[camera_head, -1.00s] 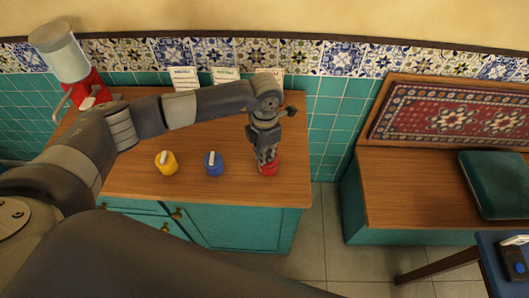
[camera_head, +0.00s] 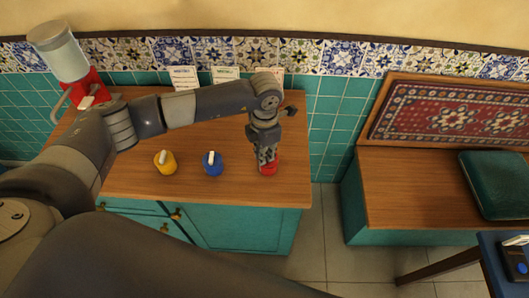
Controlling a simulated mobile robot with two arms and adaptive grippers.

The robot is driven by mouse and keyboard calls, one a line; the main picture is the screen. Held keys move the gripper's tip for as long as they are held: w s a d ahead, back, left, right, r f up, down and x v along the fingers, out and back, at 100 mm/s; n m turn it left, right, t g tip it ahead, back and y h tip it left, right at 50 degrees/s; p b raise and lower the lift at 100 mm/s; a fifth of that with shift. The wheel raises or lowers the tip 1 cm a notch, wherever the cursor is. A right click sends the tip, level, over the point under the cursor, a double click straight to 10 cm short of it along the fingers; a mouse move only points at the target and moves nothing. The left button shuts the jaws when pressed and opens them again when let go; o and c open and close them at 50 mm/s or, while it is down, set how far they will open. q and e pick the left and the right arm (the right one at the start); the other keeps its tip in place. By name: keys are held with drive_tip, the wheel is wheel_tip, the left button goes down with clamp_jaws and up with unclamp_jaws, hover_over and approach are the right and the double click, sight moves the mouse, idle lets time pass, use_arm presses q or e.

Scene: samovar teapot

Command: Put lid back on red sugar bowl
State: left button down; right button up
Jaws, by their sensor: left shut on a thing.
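The red sugar bowl (camera_head: 269,169) stands near the right end of the wooden counter top. My left gripper (camera_head: 267,160) points down right over it, with its fingertips at the bowl's top. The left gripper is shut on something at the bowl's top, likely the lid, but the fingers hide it. I cannot tell whether the lid sits on the rim or just above it. My right gripper is not in view.
A blue pot (camera_head: 212,164) and a yellow pot (camera_head: 166,162) with pale handles stand left of the red bowl. White cards (camera_head: 184,78) lean at the back wall. A red appliance with a clear container (camera_head: 62,55) is at the back left. The wooden counter (camera_head: 130,185) is otherwise clear in front.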

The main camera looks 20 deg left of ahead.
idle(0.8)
use_arm(q)
drive_tip(key=c, duration=1.6)
unclamp_jaws()
drive_tip(key=o, duration=0.5)
drive_tip(key=shift+r+p, duration=1.6)
drive_tip(key=shift+r, duration=1.9)
